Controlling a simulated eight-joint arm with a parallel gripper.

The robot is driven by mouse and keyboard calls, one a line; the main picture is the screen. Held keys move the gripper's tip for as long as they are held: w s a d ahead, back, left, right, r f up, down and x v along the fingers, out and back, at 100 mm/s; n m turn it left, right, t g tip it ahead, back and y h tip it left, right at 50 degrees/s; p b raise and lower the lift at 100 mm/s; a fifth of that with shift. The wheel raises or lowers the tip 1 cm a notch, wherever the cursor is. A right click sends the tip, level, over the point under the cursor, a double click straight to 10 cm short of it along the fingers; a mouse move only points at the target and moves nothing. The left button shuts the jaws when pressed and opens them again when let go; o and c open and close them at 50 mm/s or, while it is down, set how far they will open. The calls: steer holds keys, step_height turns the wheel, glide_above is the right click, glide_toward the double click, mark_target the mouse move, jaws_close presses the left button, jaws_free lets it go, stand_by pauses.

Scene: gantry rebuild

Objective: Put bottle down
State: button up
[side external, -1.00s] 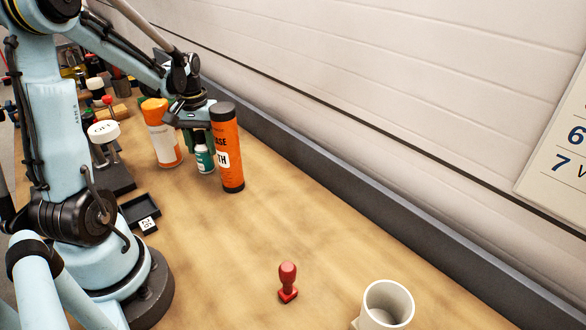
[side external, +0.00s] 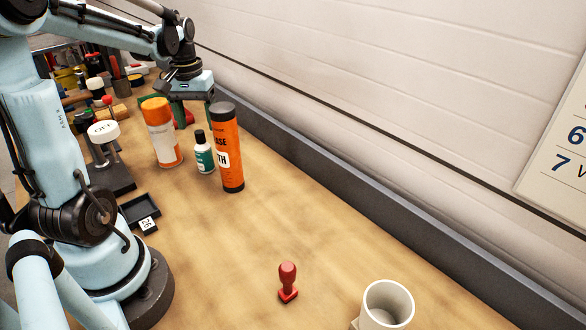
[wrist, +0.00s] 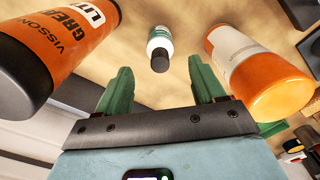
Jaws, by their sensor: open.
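The small white bottle with a green label and black cap (side external: 203,155) stands upright on the bench, between two larger containers. It also shows in the wrist view (wrist: 159,45), beyond my fingers and apart from them. My gripper (wrist: 163,82) is open and empty, with its green fingers spread. In the side view my gripper (side external: 193,116) is above and behind the bottle, clear of it.
An orange-capped can (side external: 163,135) stands left of the bottle, and an orange tube with a black cap (side external: 228,150) stands close on its right. A red stamp (side external: 288,281) and white mug (side external: 387,303) are nearer. The middle bench is clear.

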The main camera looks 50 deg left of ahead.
steer(key=shift+r, duration=2.7)
steer(key=shift+w+d+n+y, duration=0.25)
steer(key=shift+w+n+y, duration=0.05)
steer(key=shift+w, duration=0.2)
steer(key=w+d+r+m+t+y, duration=0.1)
steer(key=w+d+m+t+y, duration=0.2)
steer(key=d, duration=0.4)
steer(key=w+d+r+m+t, duration=0.1)
steer(key=w+d+m+t, duration=0.2)
steer(key=d+m+t, duration=0.3)
steer(key=s+d+f+g+h, duration=0.1)
steer(key=s+d+f+h, duration=0.2)
steer(key=d, duration=0.6)
step_height(320, 180, down, 3)
steer(key=shift+s+d+r+m+g+h, duration=0.2)
steer(key=shift+s+d+m+g+h, duration=0.15)
steer(key=shift+s, duration=0.9)
steer(key=shift+a, duration=0.1)
